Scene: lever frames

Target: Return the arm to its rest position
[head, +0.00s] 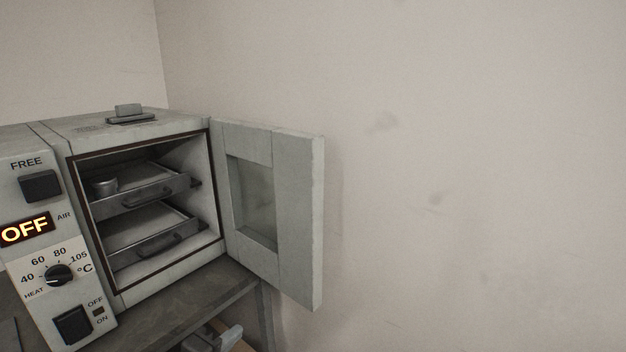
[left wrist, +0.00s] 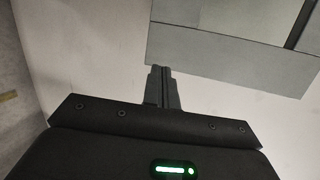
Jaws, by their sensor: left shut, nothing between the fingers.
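My left gripper (left wrist: 162,72) shows in the left wrist view with its two dark fingers together and nothing between them. Beyond and above the fingertips is a grey panel with a recessed part, apart from them as far as I can tell. In the head view I cannot make out the left gripper for certain; a grey part shows at the bottom edge below the bench. My right gripper is in neither view.
A grey oven (head: 150,132) stands on a dark bench (head: 190,301) at the left. Its door (head: 300,220) is wide open to the right. The display reads OFF. Plain wall fills the right.

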